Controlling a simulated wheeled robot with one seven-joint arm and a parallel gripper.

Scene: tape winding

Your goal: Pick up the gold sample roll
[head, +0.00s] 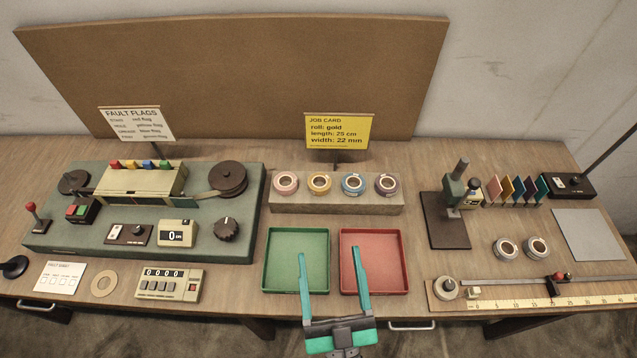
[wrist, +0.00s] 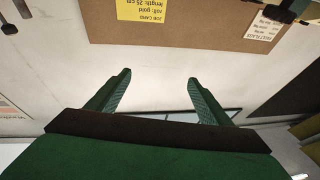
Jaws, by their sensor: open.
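The gold sample roll (head: 319,183) sits on a low grey-brown stand (head: 335,207) in the head view, second from the left in a row. A pink roll (head: 286,184) is to its left, a blue roll (head: 353,184) and a purple roll (head: 387,185) to its right. My gripper (head: 331,265) is open and empty, in front of the stand, with its green fingers over the area of the two trays. In the wrist view my gripper (wrist: 160,97) is spread with nothing between the fingers, and no roll shows there. The yellow job card (head: 339,131) reads roll: gold, length 25 cm, width 22 mm.
A green tray (head: 268,287) and a red tray (head: 404,287) lie empty in front of the stand. A winding machine (head: 150,246) stands left. A dark press (head: 450,235), two pale rolls (head: 505,249) and a ruler rail (head: 590,300) are right.

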